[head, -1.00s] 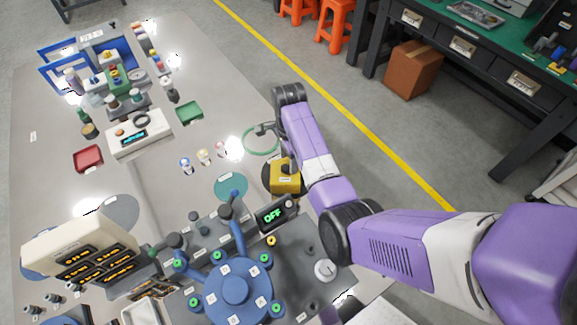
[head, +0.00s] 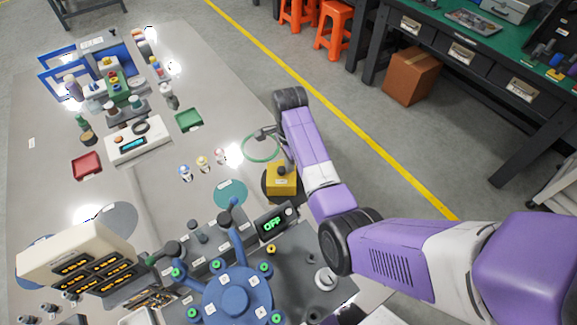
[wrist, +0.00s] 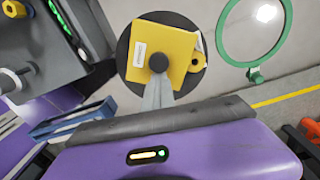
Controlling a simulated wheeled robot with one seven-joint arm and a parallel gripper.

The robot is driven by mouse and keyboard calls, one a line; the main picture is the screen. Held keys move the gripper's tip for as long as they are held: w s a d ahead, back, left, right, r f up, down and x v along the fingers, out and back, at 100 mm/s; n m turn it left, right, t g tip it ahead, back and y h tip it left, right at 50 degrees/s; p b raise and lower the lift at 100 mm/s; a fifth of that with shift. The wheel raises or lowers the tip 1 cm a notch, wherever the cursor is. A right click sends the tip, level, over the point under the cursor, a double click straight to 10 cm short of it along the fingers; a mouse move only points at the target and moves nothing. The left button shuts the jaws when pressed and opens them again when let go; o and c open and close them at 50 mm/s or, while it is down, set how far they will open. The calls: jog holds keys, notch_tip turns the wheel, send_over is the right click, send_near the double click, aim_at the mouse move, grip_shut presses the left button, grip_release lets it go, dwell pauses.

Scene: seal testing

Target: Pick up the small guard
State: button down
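A yellow block with a white label and a dark round knob on top sits on a dark round pad (head: 268,190); it looks like the small guard (head: 282,181), though the label is too small to read. In the wrist view the small guard (wrist: 172,45) lies on the round black pad (wrist: 127,45) at top centre. My gripper (wrist: 157,75) shows as a grey finger shape reaching over the near edge of the guard, close to its knob. I cannot tell whether it touches the knob or how far apart the fingers are.
A green ring (head: 262,147) stands just beyond the guard; it is at upper right in the wrist view (wrist: 253,66). The display reading OFF (head: 273,224) and the blue hub with arms (head: 237,290) are nearer. Small bottles (head: 203,163) stand to the left.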

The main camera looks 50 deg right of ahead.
notch_tip(320, 180, up, 18)
jog(key=p, duration=0.4)
jog(key=shift+w+r+p, duration=0.15)
jog(key=shift+r+p, duration=0.1)
jog(key=shift+p, duration=0.05)
jog(key=shift+c, duration=2.2)
grip_release()
jog(key=shift+r, duration=0.1)
